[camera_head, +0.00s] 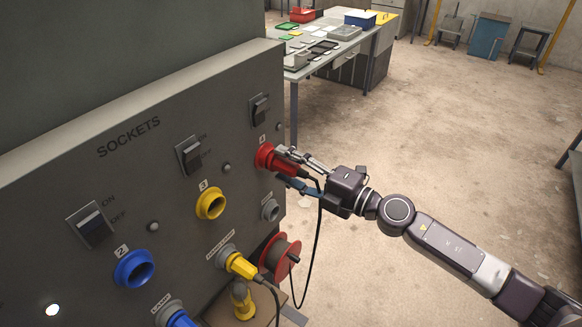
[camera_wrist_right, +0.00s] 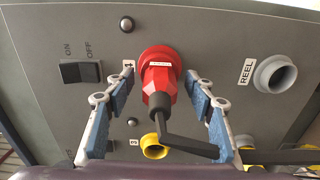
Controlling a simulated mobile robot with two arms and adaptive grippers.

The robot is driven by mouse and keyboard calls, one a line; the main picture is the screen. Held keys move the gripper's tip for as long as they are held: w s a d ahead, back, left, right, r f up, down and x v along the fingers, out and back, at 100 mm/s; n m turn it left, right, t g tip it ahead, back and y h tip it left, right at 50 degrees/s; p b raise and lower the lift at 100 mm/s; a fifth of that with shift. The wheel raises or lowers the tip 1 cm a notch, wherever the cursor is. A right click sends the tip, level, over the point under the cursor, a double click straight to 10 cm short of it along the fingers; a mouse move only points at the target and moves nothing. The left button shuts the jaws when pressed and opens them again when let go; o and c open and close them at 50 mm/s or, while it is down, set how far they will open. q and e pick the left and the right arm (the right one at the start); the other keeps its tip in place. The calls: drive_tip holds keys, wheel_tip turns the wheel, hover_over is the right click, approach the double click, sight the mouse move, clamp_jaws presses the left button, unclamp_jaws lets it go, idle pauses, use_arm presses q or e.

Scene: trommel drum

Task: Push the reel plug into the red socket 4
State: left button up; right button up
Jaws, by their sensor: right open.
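The red reel plug (camera_head: 287,165) is at the red socket 4 (camera_head: 264,156) on the grey panel, and its front meets the socket. In the wrist view the plug (camera_wrist_right: 157,83) sits in line with the red socket ring (camera_wrist_right: 160,55), and its black cable bends away to the lower right. My right gripper (camera_head: 300,171) is open around the plug. In the wrist view its blue-padded fingers (camera_wrist_right: 161,112) stand on both sides of the plug, with gaps visible. How deep the plug sits is hard to tell. My left gripper is not in view.
The panel (camera_head: 100,180) also carries a yellow socket (camera_head: 211,203), a blue socket (camera_head: 134,268), a grey reel socket (camera_wrist_right: 275,76) and switches. A yellow plug (camera_head: 241,265) is below. The red cable reel (camera_head: 280,256) stands beside the panel. Floor at right is clear.

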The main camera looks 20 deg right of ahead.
drive_tip(key=v, duration=1.2)
idle(0.5)
